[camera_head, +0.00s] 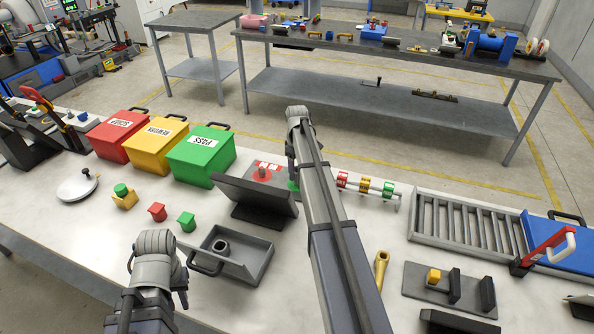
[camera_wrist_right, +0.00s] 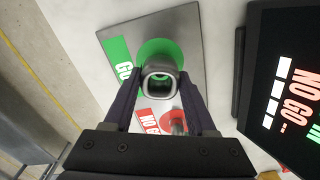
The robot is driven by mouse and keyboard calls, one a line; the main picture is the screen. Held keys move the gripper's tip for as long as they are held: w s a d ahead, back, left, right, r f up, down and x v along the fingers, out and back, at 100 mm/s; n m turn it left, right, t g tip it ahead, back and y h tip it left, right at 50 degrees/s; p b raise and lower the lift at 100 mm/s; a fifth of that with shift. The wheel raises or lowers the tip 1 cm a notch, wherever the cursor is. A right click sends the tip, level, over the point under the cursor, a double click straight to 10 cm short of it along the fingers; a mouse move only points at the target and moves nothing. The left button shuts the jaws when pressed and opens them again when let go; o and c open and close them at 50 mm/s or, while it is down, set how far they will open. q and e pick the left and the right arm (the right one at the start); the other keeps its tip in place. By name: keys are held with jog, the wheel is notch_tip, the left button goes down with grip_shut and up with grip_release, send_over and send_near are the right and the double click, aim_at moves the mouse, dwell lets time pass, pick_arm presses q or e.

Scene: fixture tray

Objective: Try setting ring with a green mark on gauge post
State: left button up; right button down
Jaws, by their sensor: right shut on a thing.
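In the right wrist view my right gripper (camera_wrist_right: 161,92) is shut on a grey, squarish ring (camera_wrist_right: 161,69). Green shows through its hole; I cannot make out a mark on the ring itself. The ring is over the green GO disc of the gauge plate (camera_wrist_right: 190,32); whether it touches the post is unclear.
The display (camera_wrist_right: 290,85) stands close beside the plate. Red, yellow and green bins (camera_head: 200,155) stand left; a rack (camera_head: 340,178) with coloured rings stands right. The table's front middle is fairly clear.

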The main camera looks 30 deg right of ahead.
jog(key=shift+r+p, duration=1.75)
jog(key=shift+r, duration=0.25)
jog(key=shift+f, duration=0.2)
jog(key=shift+r, duration=0.1)
